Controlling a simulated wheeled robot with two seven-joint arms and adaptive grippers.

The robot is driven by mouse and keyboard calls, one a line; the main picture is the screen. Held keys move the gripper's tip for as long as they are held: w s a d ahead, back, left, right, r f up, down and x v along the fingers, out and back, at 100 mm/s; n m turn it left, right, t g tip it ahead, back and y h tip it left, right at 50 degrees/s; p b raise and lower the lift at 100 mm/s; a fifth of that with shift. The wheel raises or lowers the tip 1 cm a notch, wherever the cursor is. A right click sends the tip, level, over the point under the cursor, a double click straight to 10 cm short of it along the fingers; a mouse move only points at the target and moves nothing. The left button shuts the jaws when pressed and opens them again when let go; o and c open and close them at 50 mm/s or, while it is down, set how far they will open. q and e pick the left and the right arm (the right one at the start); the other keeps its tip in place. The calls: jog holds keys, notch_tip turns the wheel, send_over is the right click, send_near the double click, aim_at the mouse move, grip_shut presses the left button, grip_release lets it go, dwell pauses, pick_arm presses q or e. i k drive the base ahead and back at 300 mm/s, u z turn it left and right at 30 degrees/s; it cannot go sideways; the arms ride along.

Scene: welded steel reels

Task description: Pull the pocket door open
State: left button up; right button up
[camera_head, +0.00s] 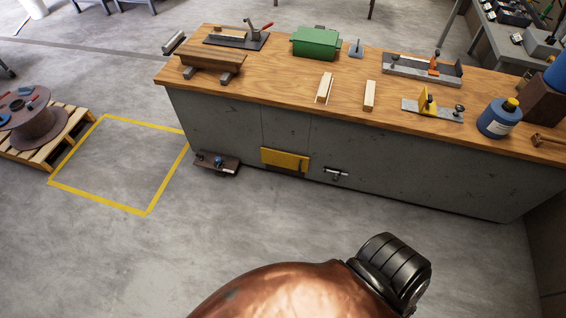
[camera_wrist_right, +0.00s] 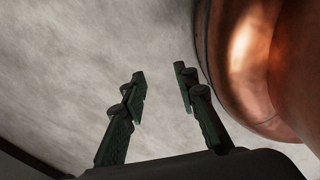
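The workbench has a grey front (camera_head: 225,125) with thin vertical seams. I cannot tell for sure which part of it is the pocket door. A yellow panel (camera_head: 285,160) sits low on this front, with a dark strip under it. A small dark and silver handle-like fitting (camera_head: 336,174) is to its right. My right gripper (camera_wrist_right: 161,77) shows in the right wrist view. Its two dark green fingers are apart with nothing between them, over bare grey floor. It is not in the head view, and my left gripper is in no view.
The wooden bench top (camera_head: 285,75) carries a green box (camera_head: 316,43), wood blocks, clamps and a blue bottle (camera_head: 498,118). A reel on a pallet (camera_head: 50,150) is at left.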

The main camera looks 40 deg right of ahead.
aim_at(283, 163)
jog(key=z, duration=0.3)
jog(key=i, duration=0.9)
jog(key=z, duration=0.6)
